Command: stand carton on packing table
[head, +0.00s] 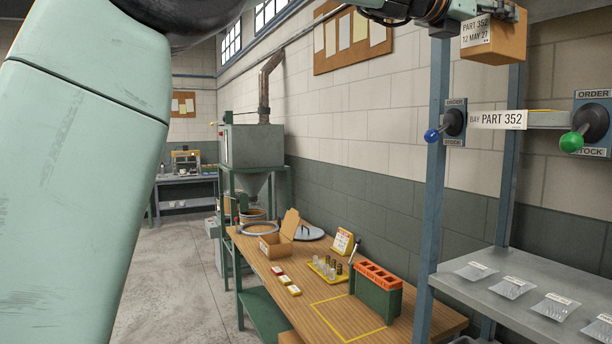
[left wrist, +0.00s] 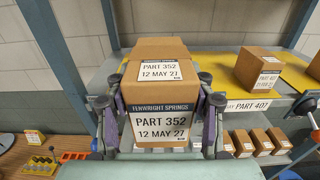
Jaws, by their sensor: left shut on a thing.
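My left gripper (left wrist: 161,104) is shut on a brown carton (left wrist: 160,132), one finger on each side, in the left wrist view. The carton's white labels read "PART 352" and "12 MAY 27". In the head view, the carton (head: 507,44) is high at the top right, above the table and level with the rack's upper part; my gripper (head: 455,10) is partly cut off there. The wooden packing table (head: 312,287) runs along the wall, with a bare yellow-outlined square (head: 348,318) near its front. My right gripper is not in view.
On the table stand an open carton (head: 279,243), a green-orange block (head: 377,288) and a yellow tray (head: 327,268). A blue-posted rack (head: 437,150) rises at right, with levers and a grey shelf (head: 478,291) of bags. Another carton (left wrist: 259,68) sits on the yellow shelf.

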